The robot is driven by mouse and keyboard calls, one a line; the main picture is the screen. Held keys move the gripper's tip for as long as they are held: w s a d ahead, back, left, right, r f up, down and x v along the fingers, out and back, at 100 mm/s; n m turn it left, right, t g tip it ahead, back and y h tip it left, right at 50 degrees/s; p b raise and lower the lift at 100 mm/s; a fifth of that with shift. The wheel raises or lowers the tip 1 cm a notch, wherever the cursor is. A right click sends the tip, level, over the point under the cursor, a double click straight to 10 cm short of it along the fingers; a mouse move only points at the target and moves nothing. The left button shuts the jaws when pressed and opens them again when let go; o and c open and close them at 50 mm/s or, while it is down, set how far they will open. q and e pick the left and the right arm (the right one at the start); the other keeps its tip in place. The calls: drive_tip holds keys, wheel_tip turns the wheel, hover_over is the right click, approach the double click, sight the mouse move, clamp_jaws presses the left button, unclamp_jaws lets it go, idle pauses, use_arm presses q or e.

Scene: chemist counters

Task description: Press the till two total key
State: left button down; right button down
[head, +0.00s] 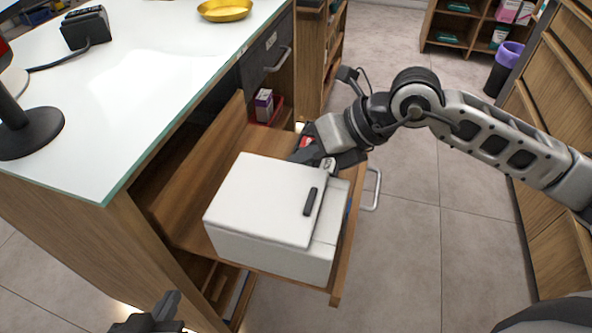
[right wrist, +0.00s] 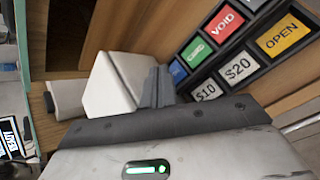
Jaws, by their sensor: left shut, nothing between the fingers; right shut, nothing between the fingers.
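The till (head: 265,200) is a white box with a dark slot-like strip on top, sitting in a pulled-out wooden drawer under the counter. In the right wrist view its dark key panel (right wrist: 228,70) shows keys reading VOID, CARD, $10, $20 and OPEN. A blue key (right wrist: 178,72) is partly hidden beside my fingers, its label unreadable. I cannot make out a key marked total. My right gripper (head: 312,160) is shut and empty at the till's far side; its fingertips (right wrist: 160,78) are close to the keys, contact unclear. My left gripper (head: 165,308) is shut, low at the bottom edge.
The white counter (head: 140,100) with a glass edge lies at left, with a black card device (head: 87,28), a dark round stand (head: 30,132) and a yellow dish (head: 224,9). A small purple-and-white box (head: 263,104) sits behind the drawer. Open floor lies to the right.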

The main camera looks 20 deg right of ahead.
drive_tip(key=shift+f, duration=0.1)
idle(0.6)
drive_tip(key=shift+f+b, duration=0.35)
drive_tip(key=shift+b, duration=0.1)
drive_tip(key=shift+f+b, duration=0.3)
drive_tip(key=shift+b, duration=0.05)
idle(0.3)
drive_tip(key=shift+s+f, duration=0.15)
drive_tip(key=shift+f, duration=0.4)
idle(0.4)
drive_tip(key=shift+r, duration=0.85)
drive_tip(key=shift+r+p, duration=0.15)
drive_tip(key=shift+p, duration=0.15)
drive_tip(key=shift+r+p, duration=1.7)
drive_tip(key=shift+r, duration=0.8)
